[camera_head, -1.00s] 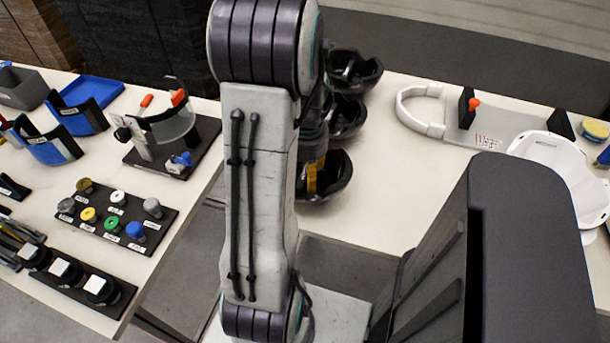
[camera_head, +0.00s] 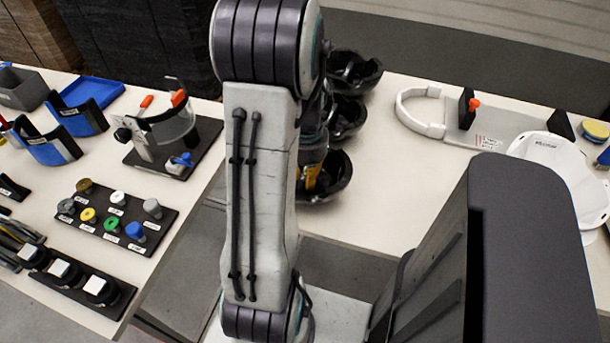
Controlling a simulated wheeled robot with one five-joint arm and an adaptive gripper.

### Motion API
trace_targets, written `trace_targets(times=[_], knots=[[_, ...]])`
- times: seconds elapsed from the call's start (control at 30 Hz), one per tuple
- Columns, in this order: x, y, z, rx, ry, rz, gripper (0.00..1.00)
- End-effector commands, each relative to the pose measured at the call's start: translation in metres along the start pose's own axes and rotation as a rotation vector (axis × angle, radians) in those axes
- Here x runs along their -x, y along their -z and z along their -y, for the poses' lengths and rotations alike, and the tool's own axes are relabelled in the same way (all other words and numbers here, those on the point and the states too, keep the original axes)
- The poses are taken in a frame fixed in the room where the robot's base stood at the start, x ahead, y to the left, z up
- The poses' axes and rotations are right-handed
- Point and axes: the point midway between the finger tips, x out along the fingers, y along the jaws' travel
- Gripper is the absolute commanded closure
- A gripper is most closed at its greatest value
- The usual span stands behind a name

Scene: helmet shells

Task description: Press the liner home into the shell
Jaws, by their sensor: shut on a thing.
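Three dark, bowl-shaped pieces stand in a row on the right table, open side up: a far one (camera_head: 356,72), a middle one (camera_head: 349,115) and a near one (camera_head: 338,176). They look like the liners, but I cannot be sure. A white, open, shell-like piece (camera_head: 560,165) with lettering on its rim lies at the right and is partly hidden by a dark block. My gripper (camera_head: 312,180) is at the near dark bowl, with yellow showing on it. It is shut, apparently on that bowl's wall. My arm hides most of the contact.
A white band (camera_head: 420,112) on a grey plate with an orange knob (camera_head: 474,103) lies left of the white shell. The middle of the right table is clear. The left table holds a visor fixture (camera_head: 170,140), a tray of coloured knobs (camera_head: 115,215) and blue pieces (camera_head: 50,145).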

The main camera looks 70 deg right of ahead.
Motion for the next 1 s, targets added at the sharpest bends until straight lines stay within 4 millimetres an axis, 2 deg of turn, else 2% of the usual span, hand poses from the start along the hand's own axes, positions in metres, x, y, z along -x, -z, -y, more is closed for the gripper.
trace_targets(times=[0.57, 0.77, 0.87, 1.0], knots=[[0.005, 0.001, 0.000, 0.000, 0.000, -0.003, 1.00], [0.024, 0.001, 0.000, 0.000, 0.000, -0.005, 1.00], [0.042, 0.001, 0.000, 0.000, 0.001, -0.007, 1.00], [0.057, 0.016, -0.022, -0.007, 0.000, -0.004, 1.00]])
